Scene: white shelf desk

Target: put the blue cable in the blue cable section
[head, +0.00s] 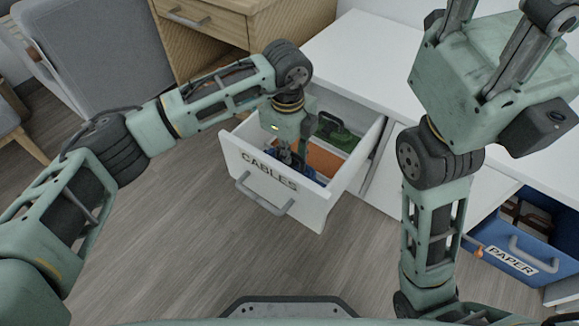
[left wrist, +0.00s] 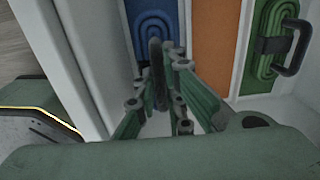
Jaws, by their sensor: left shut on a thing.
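The white drawer labelled CABLES (head: 232,160) is pulled open under the desk. My left gripper (head: 288,156) points down into its left part. In the left wrist view my left gripper (left wrist: 160,85) is shut on the dark handle of the blue cable (left wrist: 154,28). The blue cable's coil lies over the blue section, at the drawer's left wall; whether it touches the floor there I cannot tell. In the head view the arm hides most of the cable. My right gripper (head: 490,75) is raised at the top right, its fingertips cut off by the picture edge.
An orange section (head: 323,160) is beside the blue one and looks empty. A green cable (head: 338,133) with a black handle lies in the green section. A blue drawer labelled PAPER (head: 487,252) stands open at the right. The white desk top (head: 365,50) is bare.

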